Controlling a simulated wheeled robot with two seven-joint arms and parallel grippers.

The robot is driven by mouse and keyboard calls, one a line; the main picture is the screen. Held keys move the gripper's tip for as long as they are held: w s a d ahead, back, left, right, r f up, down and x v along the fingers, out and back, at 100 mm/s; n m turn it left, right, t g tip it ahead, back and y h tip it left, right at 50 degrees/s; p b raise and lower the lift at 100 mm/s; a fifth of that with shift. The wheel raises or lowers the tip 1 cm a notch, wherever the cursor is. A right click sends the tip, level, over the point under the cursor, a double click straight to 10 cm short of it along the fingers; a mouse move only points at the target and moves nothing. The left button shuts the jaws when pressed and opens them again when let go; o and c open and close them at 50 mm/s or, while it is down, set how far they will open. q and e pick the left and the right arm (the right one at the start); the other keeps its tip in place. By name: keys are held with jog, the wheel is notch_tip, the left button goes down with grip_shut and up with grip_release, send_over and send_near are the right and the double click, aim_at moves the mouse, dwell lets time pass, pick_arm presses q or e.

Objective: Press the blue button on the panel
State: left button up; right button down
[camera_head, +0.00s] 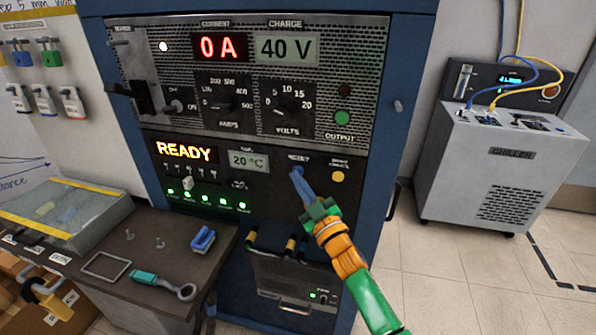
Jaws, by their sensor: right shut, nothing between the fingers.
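The panel (225,187) is the dark lower section of a blue-framed cabinet, with a lit READY display, a row of green lights and a yellow button (338,176). My right gripper (300,183) comes in from the lower right on a green and orange arm. Its narrow blue fingers are shut and empty, with their tips just below the RESET label. The blue button appears to be at these tips, mostly hidden or blending with the blue fingers. I cannot tell whether they touch it or whether it is pushed in. My left gripper is not in view.
A dark table (150,262) at lower left holds a blue clip, a teal-handled tool and a clear-lidded box (62,215). Cables hang below the panel, near my right arm. A grey chiller (500,170) stands at right, with open tiled floor before it.

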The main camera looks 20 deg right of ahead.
jog(key=shift+s+a+p, duration=0.3)
jog(key=shift+s+a, duration=0.1)
jog(key=shift+s, duration=0.2)
jog(key=s+a, duration=0.1)
jog(key=s+p, duration=0.1)
jog(key=s+a+p, duration=0.1)
jog(key=s, duration=0.1)
jog(key=shift+a, duration=0.35)
dwell(0.4)
